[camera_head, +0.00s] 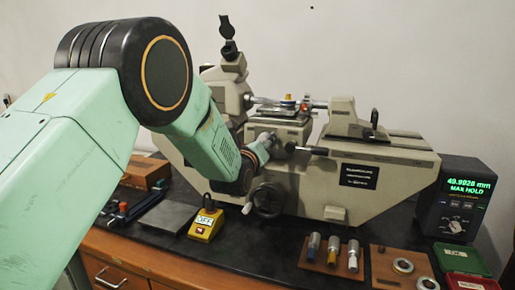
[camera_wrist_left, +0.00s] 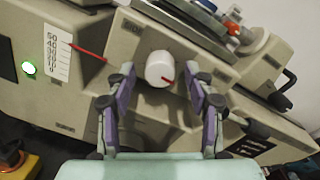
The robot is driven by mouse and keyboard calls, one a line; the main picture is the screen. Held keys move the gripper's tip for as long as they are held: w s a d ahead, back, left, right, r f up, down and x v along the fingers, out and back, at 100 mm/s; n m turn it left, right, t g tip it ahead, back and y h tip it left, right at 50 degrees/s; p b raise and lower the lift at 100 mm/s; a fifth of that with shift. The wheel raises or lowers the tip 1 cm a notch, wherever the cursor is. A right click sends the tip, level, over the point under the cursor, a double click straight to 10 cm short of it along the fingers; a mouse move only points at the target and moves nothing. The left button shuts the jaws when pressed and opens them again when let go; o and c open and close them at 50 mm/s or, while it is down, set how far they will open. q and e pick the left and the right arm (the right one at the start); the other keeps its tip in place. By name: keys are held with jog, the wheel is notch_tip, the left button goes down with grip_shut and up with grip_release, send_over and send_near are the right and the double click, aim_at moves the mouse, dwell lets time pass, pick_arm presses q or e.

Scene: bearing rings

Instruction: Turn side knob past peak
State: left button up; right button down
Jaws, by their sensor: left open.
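In the left wrist view my left gripper (camera_wrist_left: 160,84) is open, with one finger on each side of the knob. Gaps show between the fingers and the knob. In the head view the left gripper (camera_head: 262,148) is close to the machine's side, and I cannot make out the knob clearly there. The display (camera_head: 468,190) reads 49.9928 mm and MAX HOLD. My right gripper is not in view.
A dark handwheel (camera_head: 268,199) sits below the gripper. A yellow box labelled OFF (camera_head: 205,224) stands on the bench at front. In the wrist view a printed scale with a red pointer (camera_wrist_left: 88,52) and a lit green button (camera_wrist_left: 29,68) are left of the knob.

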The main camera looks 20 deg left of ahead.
pick_arm(q)
jog(key=s, duration=1.1)
jog(key=shift+s, duration=0.4)
jog(key=s+f+n+g, duration=0.2)
jog(key=s+f+n, duration=0.2)
jog(key=f+n, duration=0.3)
jog(key=s+f+n+g, duration=0.3)
jog(key=s+f+n, duration=0.2)
jog(key=f+n, duration=0.3)
jog(key=s+f+n+g+b, duration=0.1)
jog(key=s+f+n+g, duration=0.2)
jog(key=f+n, duration=0.5)
jog(key=shift+s+a+f, duration=0.4)
jog(key=shift+s+f, duration=0.35)
jog(key=shift+f, duration=0.05)
jog(key=s+f+n+g, duration=0.2)
jog(key=s+f, duration=0.4)
jog(key=s, duration=0.4)
jog(key=s+f+n+g+b, duration=0.1)
jog(key=s+f+n+g, duration=0.2)
jog(key=s+f, duration=0.4)
jog(key=s+f+n+g+b, duration=0.1)
jog(key=s+f+g, duration=0.4)
jog(key=s, duration=0.9)
jog(key=shift+s+a+f+n, duration=0.15)
jog(key=shift+s+f+n, duration=0.2)
jog(key=shift+f+n, duration=0.5)
